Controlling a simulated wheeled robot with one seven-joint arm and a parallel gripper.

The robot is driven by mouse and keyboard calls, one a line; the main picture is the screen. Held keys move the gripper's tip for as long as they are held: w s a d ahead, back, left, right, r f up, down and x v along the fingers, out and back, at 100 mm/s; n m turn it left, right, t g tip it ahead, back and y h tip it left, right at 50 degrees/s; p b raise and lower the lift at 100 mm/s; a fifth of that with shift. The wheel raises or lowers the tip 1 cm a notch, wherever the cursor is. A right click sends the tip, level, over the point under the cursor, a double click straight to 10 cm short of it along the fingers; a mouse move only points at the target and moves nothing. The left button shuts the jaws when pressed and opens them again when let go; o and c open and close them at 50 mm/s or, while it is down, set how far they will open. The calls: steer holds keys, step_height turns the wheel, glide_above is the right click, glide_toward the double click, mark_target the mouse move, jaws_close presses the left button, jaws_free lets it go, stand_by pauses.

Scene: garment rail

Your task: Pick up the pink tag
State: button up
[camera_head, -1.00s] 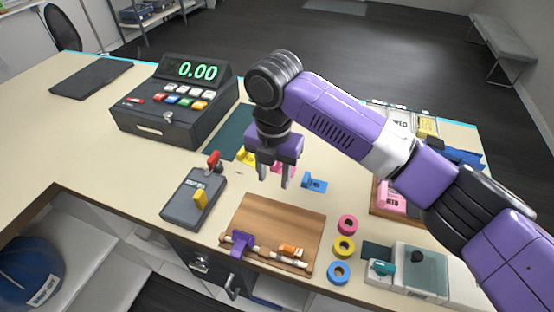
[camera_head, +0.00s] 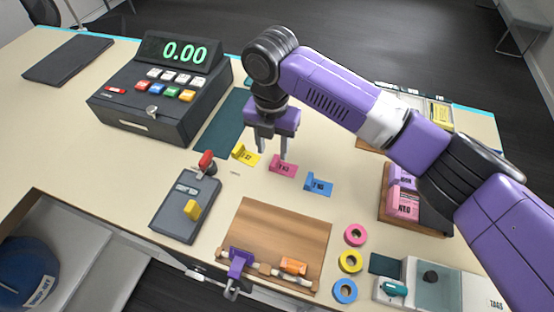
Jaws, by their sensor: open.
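The pink tag (camera_head: 283,167) lies on the counter between a yellow tag (camera_head: 246,154) on its left and a blue tag (camera_head: 319,185) on its right. My gripper (camera_head: 274,150) points down with its two fingers apart and nothing between them. In the picture its fingertips are just behind and above the pink tag, with the right fingertip close to the tag's upper edge. I cannot tell whether they touch it.
A cash register (camera_head: 160,90) stands at the back left. A grey device with a red knob (camera_head: 186,205) and a wooden board (camera_head: 285,235) are in front. Pink, yellow and blue rings (camera_head: 350,261) lie to the right, near a wooden tray (camera_head: 410,220) with pink blocks.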

mark_target(274, 162)
steer(key=shift+d+f+p, duration=0.15)
steer(key=shift+f+p, duration=0.55)
steer(key=shift+f, duration=1.65)
steer(key=shift+s, duration=0.1)
jaws_close()
